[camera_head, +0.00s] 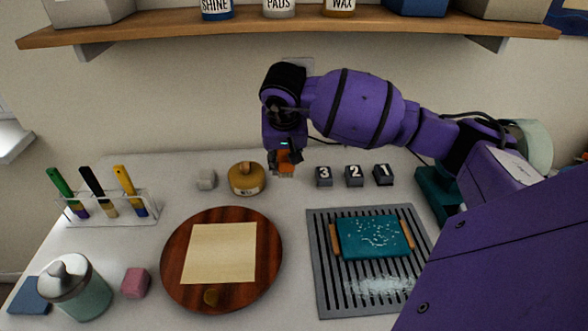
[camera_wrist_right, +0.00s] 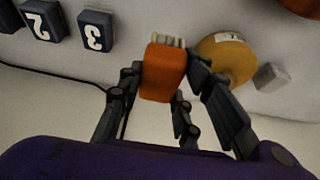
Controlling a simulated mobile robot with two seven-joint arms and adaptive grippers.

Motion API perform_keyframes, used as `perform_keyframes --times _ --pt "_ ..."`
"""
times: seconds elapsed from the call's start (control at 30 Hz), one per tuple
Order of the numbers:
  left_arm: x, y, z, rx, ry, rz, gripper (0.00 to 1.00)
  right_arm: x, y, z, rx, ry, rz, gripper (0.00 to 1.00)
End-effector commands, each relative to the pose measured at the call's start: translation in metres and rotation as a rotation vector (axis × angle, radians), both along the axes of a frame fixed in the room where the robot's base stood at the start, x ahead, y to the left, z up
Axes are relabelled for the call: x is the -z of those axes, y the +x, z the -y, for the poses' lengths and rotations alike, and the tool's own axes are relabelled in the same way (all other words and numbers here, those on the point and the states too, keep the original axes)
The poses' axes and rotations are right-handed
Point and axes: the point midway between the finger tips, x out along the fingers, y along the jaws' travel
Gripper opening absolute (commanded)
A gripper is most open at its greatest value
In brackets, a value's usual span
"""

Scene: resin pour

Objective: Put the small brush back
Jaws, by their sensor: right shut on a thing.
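The small brush has an orange block-shaped body (camera_wrist_right: 163,72) with a row of pale bristles along one end in the right wrist view. In the head view it shows as a small orange block (camera_head: 287,157) below my right wrist. My right gripper (camera_head: 285,163) is shut on it, with black fingers on both sides, and holds it near the wall side of the table, right of the round brass-coloured weight (camera_head: 246,179). A clear rack (camera_head: 118,216) at the left holds three brushes with green, black and yellow handles. My left gripper is not in view.
Dark numbered blocks (camera_head: 354,176) stand right of the gripper. A round wooden board (camera_head: 179,279) with a paper sheet lies in front. A grey slotted tray (camera_head: 322,290) carries a teal resin piece (camera_head: 370,236). A lidded jar (camera_head: 80,290) and pink cube (camera_head: 135,282) stand front left. A shelf (camera_head: 290,32) hangs above.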

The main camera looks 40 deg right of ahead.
Motion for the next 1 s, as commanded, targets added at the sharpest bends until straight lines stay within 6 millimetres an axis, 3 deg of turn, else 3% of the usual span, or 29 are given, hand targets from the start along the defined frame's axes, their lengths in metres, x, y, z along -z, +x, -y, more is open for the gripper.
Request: perform_keyframes --times 0.2,0.37,0.6,1.0 --pt "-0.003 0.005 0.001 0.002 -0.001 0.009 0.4 0.026 0.006 0.02 0.001 0.001 0.001 0.11" --pt "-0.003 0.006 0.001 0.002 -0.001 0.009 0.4 0.034 0.007 0.026 0.001 0.001 -0.001 0.11" --pt "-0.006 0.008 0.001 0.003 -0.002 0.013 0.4 0.066 0.009 0.03 -0.001 0.003 -0.001 0.11" --pt "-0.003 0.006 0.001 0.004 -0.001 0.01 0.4 0.073 0.009 0.03 -0.001 0.0 0.0 0.11"
